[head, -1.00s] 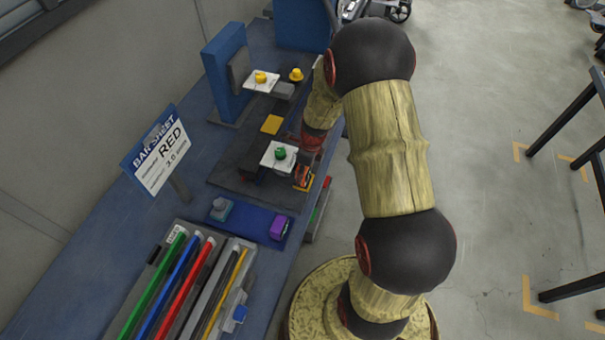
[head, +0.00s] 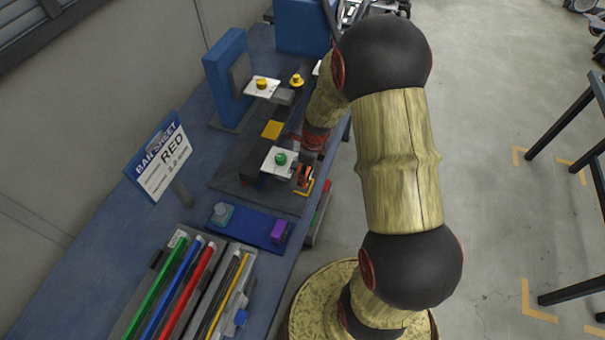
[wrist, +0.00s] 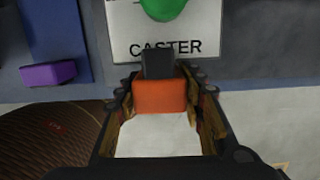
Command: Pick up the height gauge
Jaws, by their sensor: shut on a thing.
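My gripper (wrist: 162,105) is shut on an orange block with a dark upper part, which I take to be the height gauge (wrist: 160,95). The block sits between the two fingers, just in front of the white CASTER card (wrist: 205,47). In the head view my gripper (head: 305,176) is small and partly hidden at the bench's right edge, beside the CASTER card (head: 279,170). I cannot tell from these views whether the gauge is clear of the surface beneath it.
A green button (head: 280,158) stands on the CASTER card. A purple block (head: 279,231) lies on a blue mat (head: 250,228) nearby. A BAR SHEET sign (head: 163,165) and a rack of coloured bars (head: 170,290) stand nearer. Open floor (head: 490,220) lies to the right.

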